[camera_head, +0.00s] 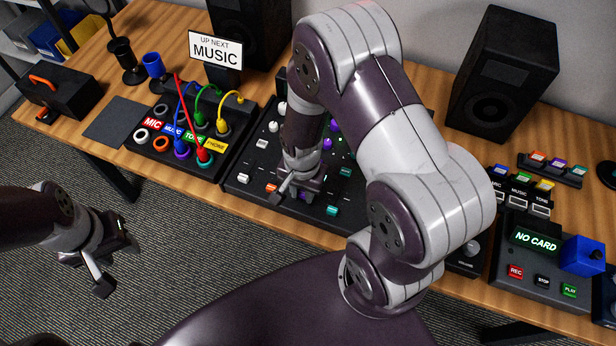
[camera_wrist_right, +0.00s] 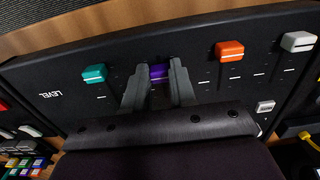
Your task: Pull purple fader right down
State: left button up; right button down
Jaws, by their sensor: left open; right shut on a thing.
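The purple fader (camera_wrist_right: 158,72) sits on the black mixer panel (camera_wrist_right: 40,75) in the right wrist view, with a teal fader (camera_wrist_right: 95,73) on its left and an orange fader (camera_wrist_right: 230,49) on its right. My right gripper (camera_wrist_right: 159,82) is down at the panel, its two grey fingers shut on the purple fader from both sides. In the head view my right gripper (camera_head: 300,190) is over the mixer's front part and mostly hides the purple fader. My left gripper (camera_head: 112,268) is open and empty, in front of the table over the carpet.
A patch box with coloured cables (camera_head: 180,140) stands left of the mixer. A recorder with a "NO CARD" display (camera_head: 535,240) is at the right. A speaker (camera_head: 503,75) stands behind. A white fader (camera_wrist_right: 298,41) is near the orange one. My right arm covers much of the mixer.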

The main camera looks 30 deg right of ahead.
jog(key=shift+s+a, duration=0.4)
jog(key=shift+a, duration=0.1)
jog(key=c, duration=0.9)
grip_release()
notch_tip(320, 180, up, 13)
jog(key=shift+f+p, duration=0.1)
jog(key=shift+p, duration=0.8)
